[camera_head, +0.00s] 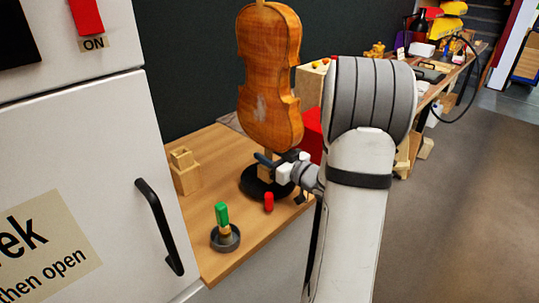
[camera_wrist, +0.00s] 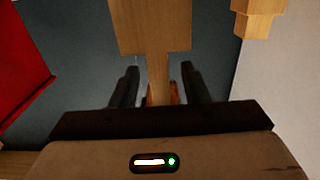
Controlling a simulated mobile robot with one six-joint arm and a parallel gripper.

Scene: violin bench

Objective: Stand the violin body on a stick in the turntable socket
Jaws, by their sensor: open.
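The violin body (camera_head: 268,75), orange-brown wood, stands upright at the back of the wooden bench. A light wooden stick (camera_head: 266,165) shows below it, above the black round turntable (camera_head: 253,184). The stick's foot and the socket are hidden by my gripper, so I cannot tell how it is seated. My gripper (camera_head: 270,170) is low beside the turntable at the stick. In the wrist view, the stick (camera_wrist: 157,72) lies between the two dark fingers of my gripper (camera_wrist: 159,68), with visible gaps on both sides. The fingers are open. A wider wooden block (camera_wrist: 150,25) joins the stick.
A green-handled piece in a dark round dish (camera_head: 225,240) and a small red peg (camera_head: 269,202) stand near the front of the bench (camera_head: 215,150). A stepped wooden block (camera_head: 184,172) is at the left. A white cabinet (camera_head: 80,150) with a black handle borders the left side.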

